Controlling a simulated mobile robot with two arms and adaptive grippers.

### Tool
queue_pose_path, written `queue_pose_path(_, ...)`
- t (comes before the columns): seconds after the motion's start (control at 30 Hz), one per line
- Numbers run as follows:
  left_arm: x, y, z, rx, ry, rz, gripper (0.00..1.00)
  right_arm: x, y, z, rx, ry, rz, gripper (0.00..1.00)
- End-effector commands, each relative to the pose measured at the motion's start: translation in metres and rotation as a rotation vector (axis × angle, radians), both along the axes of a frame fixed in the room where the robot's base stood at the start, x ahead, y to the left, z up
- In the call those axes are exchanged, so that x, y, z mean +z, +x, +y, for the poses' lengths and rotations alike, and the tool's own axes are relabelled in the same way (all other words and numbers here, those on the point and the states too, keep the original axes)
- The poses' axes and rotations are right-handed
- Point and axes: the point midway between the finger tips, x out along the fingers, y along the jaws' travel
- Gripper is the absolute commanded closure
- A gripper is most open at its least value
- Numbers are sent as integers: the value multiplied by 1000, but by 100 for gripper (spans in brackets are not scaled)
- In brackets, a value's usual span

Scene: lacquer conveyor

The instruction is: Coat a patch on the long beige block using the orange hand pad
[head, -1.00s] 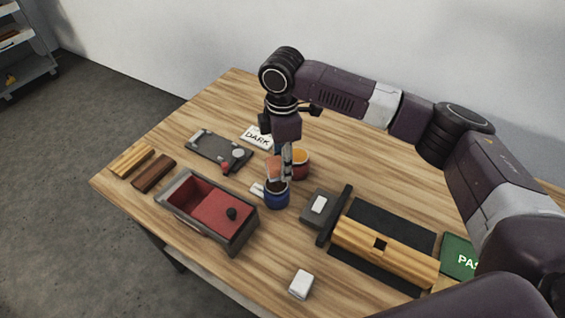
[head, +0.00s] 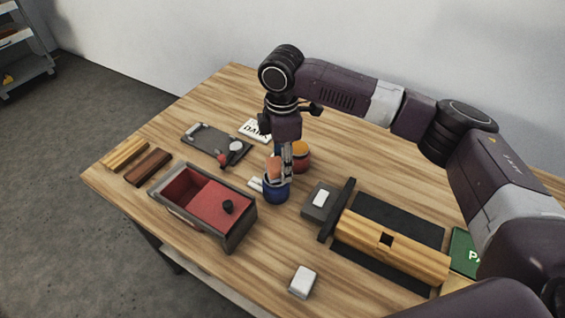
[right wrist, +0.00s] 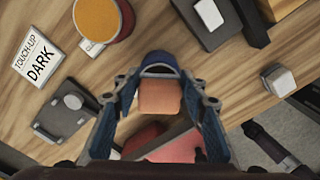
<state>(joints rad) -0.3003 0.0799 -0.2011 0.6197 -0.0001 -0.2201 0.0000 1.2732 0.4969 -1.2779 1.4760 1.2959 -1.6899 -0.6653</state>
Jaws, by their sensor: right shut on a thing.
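The orange hand pad (head: 274,166) is upright in my right gripper (head: 286,170), at the mouth of the blue pot (head: 275,192). In the right wrist view the pad (right wrist: 160,98) sits between the fingers of the gripper (right wrist: 160,88), with the blue pot (right wrist: 160,60) just beyond it. The pad's lower end is hidden, so I cannot tell whether it touches the pot's contents. The long beige block (head: 415,257) lies on a black mat (head: 398,217) at right, with a dark square patch (head: 387,240) on its top. My left gripper is not in view.
A second, orange-topped pot (head: 300,154) stands close behind. A red-lined tray (head: 240,235) is at front left, a dark grey box (head: 318,203) and upright black plate (head: 337,210) at right. A white block (head: 302,281) lies near the front edge. Table between is clear.

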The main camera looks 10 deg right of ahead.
Motion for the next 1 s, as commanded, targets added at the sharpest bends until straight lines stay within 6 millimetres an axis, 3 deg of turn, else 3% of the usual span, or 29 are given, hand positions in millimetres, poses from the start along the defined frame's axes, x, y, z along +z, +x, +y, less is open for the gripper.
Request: queue_pose_path(1.0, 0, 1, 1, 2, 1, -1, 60, -9, 0, 0, 0, 1, 0, 80)
